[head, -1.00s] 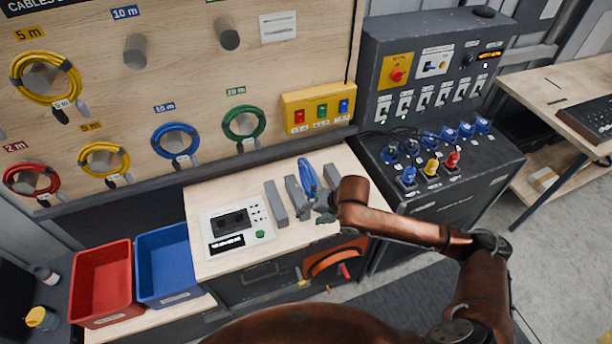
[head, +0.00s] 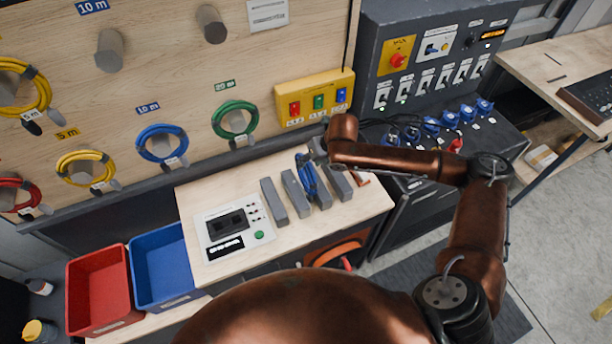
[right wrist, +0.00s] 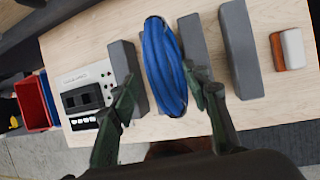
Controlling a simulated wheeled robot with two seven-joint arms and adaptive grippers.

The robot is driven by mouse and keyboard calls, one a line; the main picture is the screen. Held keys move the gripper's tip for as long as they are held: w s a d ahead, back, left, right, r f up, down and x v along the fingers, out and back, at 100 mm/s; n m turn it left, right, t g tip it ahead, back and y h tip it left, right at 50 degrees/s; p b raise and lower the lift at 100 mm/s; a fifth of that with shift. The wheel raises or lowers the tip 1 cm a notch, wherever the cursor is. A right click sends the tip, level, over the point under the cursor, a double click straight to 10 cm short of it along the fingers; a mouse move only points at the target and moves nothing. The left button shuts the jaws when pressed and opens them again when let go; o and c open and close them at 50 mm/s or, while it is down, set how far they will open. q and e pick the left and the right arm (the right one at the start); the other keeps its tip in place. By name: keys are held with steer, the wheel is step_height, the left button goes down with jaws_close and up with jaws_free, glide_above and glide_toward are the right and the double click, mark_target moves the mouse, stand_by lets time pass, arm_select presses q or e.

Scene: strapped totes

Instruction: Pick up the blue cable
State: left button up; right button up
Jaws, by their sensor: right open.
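A coiled blue cable (head: 309,178) sits on the wooden bench top, in the gap between upright grey blocks. It shows large in the right wrist view (right wrist: 165,68), with its coil standing between two of the blocks. My right gripper (head: 316,152) is above the cable and hides part of it in the head view. In the right wrist view the right gripper (right wrist: 164,88) is open, with one finger to each side of the coil. I cannot tell whether the fingers touch it. Another blue coil (head: 161,145) hangs on the board. My left gripper is not in view.
Grey blocks (head: 272,202) stand close beside the cable. A tester panel (head: 234,233) lies to their left. Red (head: 97,290) and blue (head: 164,268) bins stand left of the bench. A yellow switch box (head: 315,98) is behind. An orange-and-white item (right wrist: 288,49) lies right of the blocks.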

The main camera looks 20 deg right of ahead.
steer(key=w+f, duration=0.2)
steer(key=f, duration=0.1)
steer(key=shift+w+a, duration=0.2)
steer(key=shift+a, duration=0.2)
steer(key=shift+s+r, duration=0.15)
steer(key=shift+s, duration=0.3)
steer(key=shift+w, duration=0.15)
steer(key=shift+c, duration=0.4)
steer(key=c, duration=0.5)
steer(key=shift+c, duration=1.5)
jaws_close()
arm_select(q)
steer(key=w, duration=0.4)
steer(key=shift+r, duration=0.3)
